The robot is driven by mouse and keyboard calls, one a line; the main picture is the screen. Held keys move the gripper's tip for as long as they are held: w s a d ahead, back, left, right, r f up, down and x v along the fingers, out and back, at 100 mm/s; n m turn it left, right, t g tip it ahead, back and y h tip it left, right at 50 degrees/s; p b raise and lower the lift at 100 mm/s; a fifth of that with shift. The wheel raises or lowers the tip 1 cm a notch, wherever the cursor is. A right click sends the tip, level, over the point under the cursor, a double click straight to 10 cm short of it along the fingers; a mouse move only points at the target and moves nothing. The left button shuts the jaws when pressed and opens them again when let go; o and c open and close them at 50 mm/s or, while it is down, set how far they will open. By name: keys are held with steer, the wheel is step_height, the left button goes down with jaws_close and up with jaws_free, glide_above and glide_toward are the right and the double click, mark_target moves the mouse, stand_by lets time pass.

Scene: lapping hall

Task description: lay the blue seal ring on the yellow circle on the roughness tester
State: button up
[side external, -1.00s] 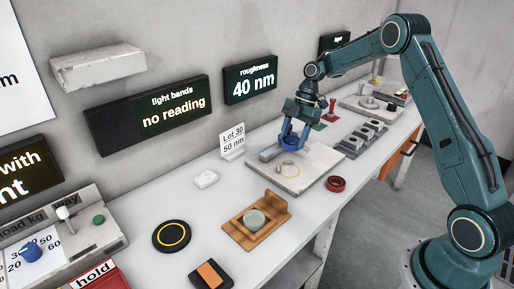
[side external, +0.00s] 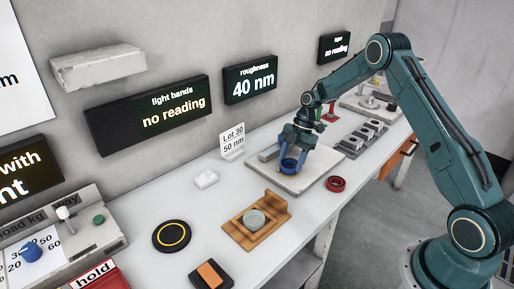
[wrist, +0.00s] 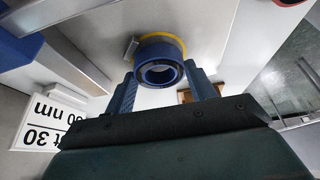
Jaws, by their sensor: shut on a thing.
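My gripper (side external: 292,158) is shut on the blue seal ring (side external: 289,165), low over the pale plate of the roughness tester (side external: 318,165). The ring also shows in the wrist view (wrist: 158,72), between the two blue fingers (wrist: 162,92). The yellow circle (wrist: 168,38) shows there as an arc past the ring's upper edge; the ring hides the rest. In the side view the ring covers the circle. I cannot tell whether the ring touches the plate.
A red ring (side external: 336,184) lies on the bench just right of the tester. A grey block (side external: 268,153) lies on the plate's left side. A wooden fixture (side external: 257,219) with a round grey piece stands nearer. A lot card (side external: 232,142) stands behind.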

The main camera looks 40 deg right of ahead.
steer(key=shift+f, duration=0.35)
steer(key=shift+f, duration=0.15)
steer(key=o, duration=1.1)
steer(key=v, duration=1.2)
